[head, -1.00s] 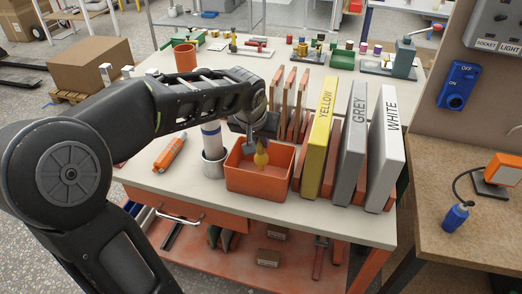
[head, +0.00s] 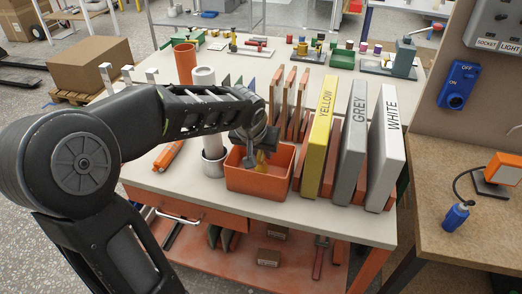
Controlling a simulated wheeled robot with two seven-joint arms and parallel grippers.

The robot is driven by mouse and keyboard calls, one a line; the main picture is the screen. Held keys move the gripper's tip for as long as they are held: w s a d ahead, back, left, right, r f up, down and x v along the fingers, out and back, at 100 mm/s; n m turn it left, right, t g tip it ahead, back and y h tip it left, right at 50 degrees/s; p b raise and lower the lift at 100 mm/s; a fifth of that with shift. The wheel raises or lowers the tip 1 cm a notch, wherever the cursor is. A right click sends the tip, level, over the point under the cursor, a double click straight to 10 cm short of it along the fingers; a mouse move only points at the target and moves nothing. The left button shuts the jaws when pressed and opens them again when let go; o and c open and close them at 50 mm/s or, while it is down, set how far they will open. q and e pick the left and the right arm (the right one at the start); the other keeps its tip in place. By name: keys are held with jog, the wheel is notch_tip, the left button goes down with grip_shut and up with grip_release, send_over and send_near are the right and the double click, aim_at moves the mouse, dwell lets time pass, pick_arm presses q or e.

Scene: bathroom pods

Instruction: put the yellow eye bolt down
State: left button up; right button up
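The yellow eye bolt (head: 262,158) is in the orange open-topped bin (head: 258,184) on the workbench, low between its walls. My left gripper (head: 258,147) reaches down into the bin from above. Its fingers are around the upper part of the bolt and appear shut on it. The bolt's lower end is hidden, so I cannot tell whether it touches the bin floor. My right gripper is not in view.
An orange tube (head: 168,155) lies at left, partly behind my arm.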

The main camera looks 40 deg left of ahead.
pick_arm(q)
jog(key=shift+o, duration=0.3)
jog(key=shift+r, duration=0.1)
jog(key=shift+r+p, duration=0.2)
jog(key=shift+p, duration=0.1)
jog(key=v, duration=1.1)
jog(key=shift+s+r+b, duration=0.2)
jog(key=shift+r+b, duration=0.1)
jog(key=shift+b, duration=0.05)
jog(key=shift+d, duration=0.1)
